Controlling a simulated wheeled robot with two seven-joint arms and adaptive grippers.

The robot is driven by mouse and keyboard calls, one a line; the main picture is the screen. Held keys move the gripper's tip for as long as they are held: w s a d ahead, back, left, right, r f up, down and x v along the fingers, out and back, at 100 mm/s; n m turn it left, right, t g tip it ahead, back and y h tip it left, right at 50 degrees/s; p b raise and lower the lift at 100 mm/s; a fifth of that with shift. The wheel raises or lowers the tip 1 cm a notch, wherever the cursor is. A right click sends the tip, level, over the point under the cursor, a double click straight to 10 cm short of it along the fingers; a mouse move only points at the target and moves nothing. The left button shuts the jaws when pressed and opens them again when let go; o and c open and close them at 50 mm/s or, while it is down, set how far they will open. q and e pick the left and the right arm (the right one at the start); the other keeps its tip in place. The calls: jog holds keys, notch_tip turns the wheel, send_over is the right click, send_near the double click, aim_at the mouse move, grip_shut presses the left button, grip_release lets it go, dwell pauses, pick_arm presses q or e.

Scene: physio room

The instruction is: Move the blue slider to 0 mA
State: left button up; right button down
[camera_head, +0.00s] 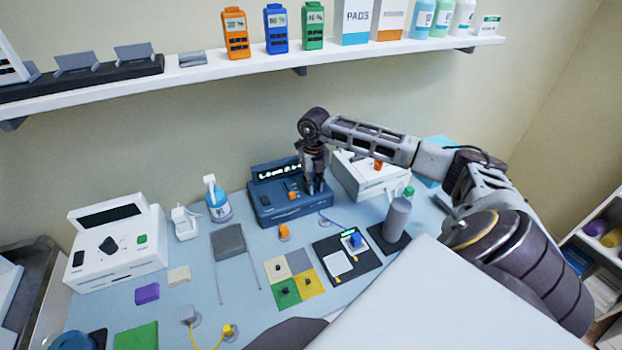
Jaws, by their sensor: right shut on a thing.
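A dark blue device (266,207) with a lit display (277,171) stands at the back middle of the table. An orange knob (292,195) shows on its sloped front. My right gripper (315,190) points down onto the right part of this front, its fingers close together. It is shut on the blue slider, which the fingers mostly hide. I cannot read the slider's scale or its position at this size. My left gripper is not in view.
A white device with a dark dial (108,245) stands at left. A white box (372,177) is close right of the blue device. A spray bottle (217,203), coloured pads (288,290) and a grey cylinder (397,218) share the table (190,275). A shelf (250,68) runs above.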

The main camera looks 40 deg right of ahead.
jog(key=shift+s+a, duration=0.15)
jog(key=shift+s, duration=0.55)
jog(key=shift+a+f, duration=0.1)
jog(key=shift+s, duration=0.1)
jog(key=c, duration=1.4)
grip_release()
jog(key=shift+s, duration=0.15)
jog(key=shift+o, duration=0.2)
jog(key=shift+r, duration=0.2)
notch_tip(320, 180, up, 12)
jog(key=shift+f, duration=0.15)
